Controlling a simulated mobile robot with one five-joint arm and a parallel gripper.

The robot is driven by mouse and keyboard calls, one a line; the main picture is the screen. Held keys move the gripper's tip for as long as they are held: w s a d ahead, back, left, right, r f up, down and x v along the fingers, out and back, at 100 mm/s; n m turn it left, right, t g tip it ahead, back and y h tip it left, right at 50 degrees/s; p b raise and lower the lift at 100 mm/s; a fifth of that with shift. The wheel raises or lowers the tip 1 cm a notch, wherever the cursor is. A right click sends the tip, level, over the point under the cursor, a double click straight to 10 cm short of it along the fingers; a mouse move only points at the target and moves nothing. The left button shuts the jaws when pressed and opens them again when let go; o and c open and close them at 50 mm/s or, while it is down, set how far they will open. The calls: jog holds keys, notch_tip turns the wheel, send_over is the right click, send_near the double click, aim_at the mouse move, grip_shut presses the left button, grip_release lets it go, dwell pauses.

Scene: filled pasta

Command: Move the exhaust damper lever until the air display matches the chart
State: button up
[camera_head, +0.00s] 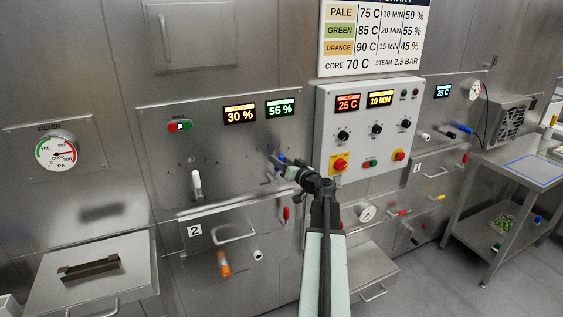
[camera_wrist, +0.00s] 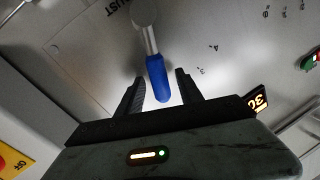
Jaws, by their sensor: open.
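The exhaust damper lever has a metal shaft and a blue grip (camera_wrist: 158,82). In the wrist view the grip lies between the two open fingers of my gripper (camera_wrist: 159,76), with a gap on each side. Part of a label ending in "UST" shows by its pivot. In the head view the blue grip (camera_head: 281,158) is partly hidden by my gripper (camera_head: 278,164). Above are an orange display (camera_head: 240,114) reading 30 % and a green display (camera_head: 280,107) reading 55 %; I cannot tell which is for air. The chart (camera_head: 373,36) lists 50 %, 55 % and 45 %.
A white-handled lever (camera_head: 196,184) stands to the left on the same panel. A control box (camera_head: 368,127) with knobs and buttons juts out to the right, close to my arm. A drawer (camera_head: 95,270) sticks out at lower left. A steel table (camera_head: 510,165) stands far right.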

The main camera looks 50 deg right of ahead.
jog(key=shift+c, duration=0.3)
grip_shut()
dwell(1.0)
